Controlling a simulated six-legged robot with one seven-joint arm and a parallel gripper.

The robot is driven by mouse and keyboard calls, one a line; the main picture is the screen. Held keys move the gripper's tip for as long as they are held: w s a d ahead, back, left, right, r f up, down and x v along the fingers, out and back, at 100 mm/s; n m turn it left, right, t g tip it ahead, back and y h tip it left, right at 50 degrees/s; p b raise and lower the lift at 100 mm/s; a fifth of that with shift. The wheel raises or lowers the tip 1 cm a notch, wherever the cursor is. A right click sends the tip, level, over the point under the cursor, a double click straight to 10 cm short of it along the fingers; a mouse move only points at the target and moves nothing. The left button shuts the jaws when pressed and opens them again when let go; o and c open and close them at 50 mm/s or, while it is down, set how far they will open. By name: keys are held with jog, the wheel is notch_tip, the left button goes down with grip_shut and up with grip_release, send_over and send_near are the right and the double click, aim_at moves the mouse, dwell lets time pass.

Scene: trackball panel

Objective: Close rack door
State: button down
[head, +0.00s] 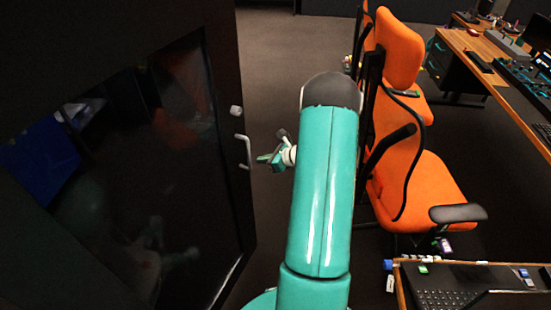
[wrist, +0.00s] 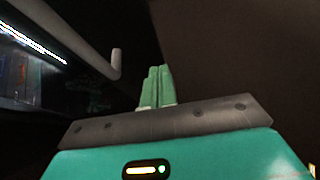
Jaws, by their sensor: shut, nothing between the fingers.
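The rack door (head: 120,190) is a dark door with a glass-like panel, filling the left of the head view. Its pale handle (head: 245,151) sits near the door's right edge, below a small white knob (head: 236,111). The handle also shows in the wrist view as a grey bar (wrist: 85,45) at the upper left. My gripper (head: 268,160) is just right of the handle in the head view. In the wrist view its green fingers (wrist: 157,86) are together and empty, and appear apart from the handle. How far the door stands open cannot be told.
Orange office chairs (head: 430,180) stand right of my arm. A wooden desk (head: 490,55) with keyboards and equipment runs along the right. Another panel with a keyboard (head: 455,298) is at the lower right. Grey carpet (head: 275,60) is clear beyond the door's edge.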

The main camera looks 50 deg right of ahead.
jog(key=shift+w+a+r, duration=0.1)
jog(key=shift+w+a, duration=0.15)
jog(key=shift+w, duration=0.65)
jog(key=shift+w+a+r, duration=0.1)
jog(key=shift+w+a, duration=0.15)
jog(key=shift+w, duration=0.6)
